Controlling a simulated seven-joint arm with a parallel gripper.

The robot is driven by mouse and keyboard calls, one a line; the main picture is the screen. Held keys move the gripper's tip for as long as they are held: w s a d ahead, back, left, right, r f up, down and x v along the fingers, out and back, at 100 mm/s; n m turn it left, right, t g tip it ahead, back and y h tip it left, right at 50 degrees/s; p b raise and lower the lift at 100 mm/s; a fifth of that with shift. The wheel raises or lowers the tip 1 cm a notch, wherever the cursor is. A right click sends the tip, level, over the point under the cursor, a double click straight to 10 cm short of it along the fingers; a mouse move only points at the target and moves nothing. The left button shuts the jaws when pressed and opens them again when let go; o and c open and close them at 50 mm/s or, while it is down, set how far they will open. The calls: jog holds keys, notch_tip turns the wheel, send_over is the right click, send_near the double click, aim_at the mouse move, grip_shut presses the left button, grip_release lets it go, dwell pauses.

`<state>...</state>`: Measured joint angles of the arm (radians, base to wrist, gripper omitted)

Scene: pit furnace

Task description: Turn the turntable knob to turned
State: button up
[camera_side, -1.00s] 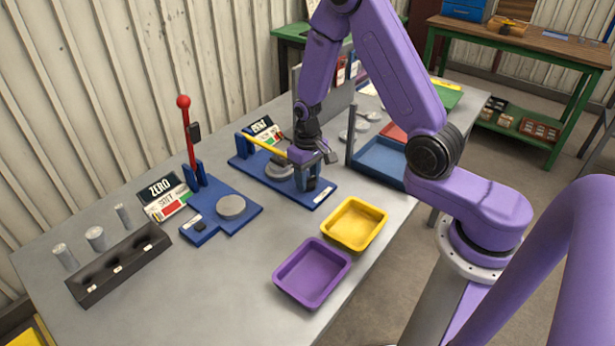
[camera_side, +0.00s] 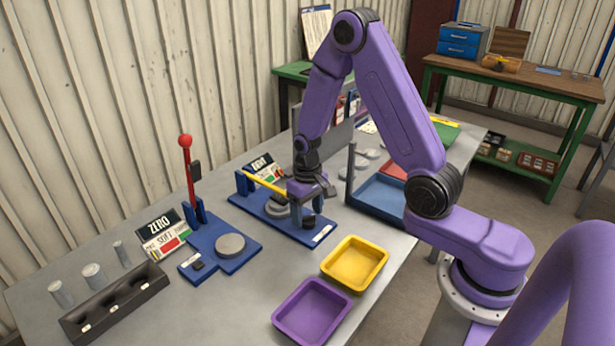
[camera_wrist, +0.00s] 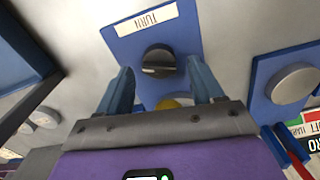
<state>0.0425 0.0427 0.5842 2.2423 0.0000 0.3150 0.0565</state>
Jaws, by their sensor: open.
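The black knob (camera_wrist: 158,62) has a pale pointer line and sits on a blue base plate (camera_wrist: 134,50) with a white TURN label (camera_wrist: 146,19). In the side view the knob (camera_side: 308,221) shows at the front end of the blue base, partly behind my gripper. A grey disc (camera_side: 277,208) stands further back on that base, partly covered. My gripper (camera_wrist: 164,76) is open. Its two blue fingers lie to either side of the knob in the wrist view, with gaps between them and it. I cannot tell whether the fingertips reach down around it.
A yellow bar (camera_side: 265,182) crosses the back of the base. A yellow tray (camera_side: 382,270) and a purple tray (camera_side: 343,300) stand in front. A blue tray (camera_side: 375,205) is to the right. A blue fixture with a red lever (camera_side: 190,175) stands left.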

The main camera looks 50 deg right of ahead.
aim_at(307, 216)
notch_tip(307, 216, up, 16)
dwell(0.5)
jog(key=shift+c, duration=0.4)
